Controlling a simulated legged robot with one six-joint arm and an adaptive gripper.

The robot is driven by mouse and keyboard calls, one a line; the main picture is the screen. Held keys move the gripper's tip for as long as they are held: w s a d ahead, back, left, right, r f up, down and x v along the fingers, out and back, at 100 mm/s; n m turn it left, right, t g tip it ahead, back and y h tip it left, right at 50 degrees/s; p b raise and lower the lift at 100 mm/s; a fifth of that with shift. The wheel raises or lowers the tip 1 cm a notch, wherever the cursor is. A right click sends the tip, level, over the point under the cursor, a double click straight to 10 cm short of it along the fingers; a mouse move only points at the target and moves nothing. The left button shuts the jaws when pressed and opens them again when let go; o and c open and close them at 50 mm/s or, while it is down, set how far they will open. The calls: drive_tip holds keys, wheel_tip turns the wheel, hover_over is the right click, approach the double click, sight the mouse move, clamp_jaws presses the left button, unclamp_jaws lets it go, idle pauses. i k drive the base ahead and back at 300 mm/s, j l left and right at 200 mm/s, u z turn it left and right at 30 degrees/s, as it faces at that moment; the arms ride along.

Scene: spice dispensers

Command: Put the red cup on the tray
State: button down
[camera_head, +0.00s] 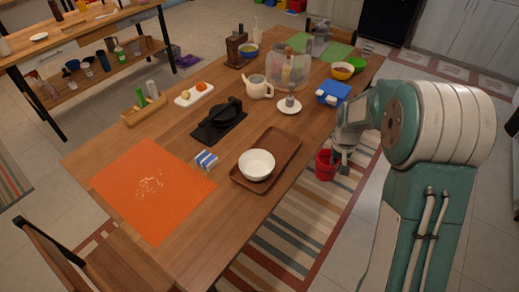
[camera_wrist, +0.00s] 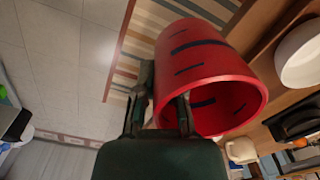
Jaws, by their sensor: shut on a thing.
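The red cup (camera_head: 325,166) hangs in the air just off the right edge of the table, near the tray. It also shows large in the wrist view (camera_wrist: 185,50), with dark stripes. My gripper (camera_head: 342,157) is shut on its wall; in the wrist view one finger is outside the cup and one reaches inside the rim (camera_wrist: 164,112). The brown tray (camera_head: 284,152) lies on the table to the left of the cup. A white bowl (camera_head: 257,164) sits on the tray and covers its near-left part; the far-right part is bare.
A blue and white packet (camera_head: 206,160) and a black pan-like item (camera_head: 219,122) lie left of the tray. A white saucer (camera_head: 289,106), a teapot (camera_head: 258,87) and a blue box (camera_head: 333,92) are farther back. The orange mat (camera_head: 152,205) covers the table's near-left end.

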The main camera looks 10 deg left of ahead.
sight(283, 144)
drive_tip(key=i+l+u, duration=0.1)
drive_tip(key=i+u, duration=0.2)
drive_tip(key=u, duration=0.15)
drive_tip(key=i+l+u, duration=0.2)
drive_tip(key=u, duration=0.2)
drive_tip(key=i+l+u, duration=0.3)
drive_tip(key=u, duration=0.15)
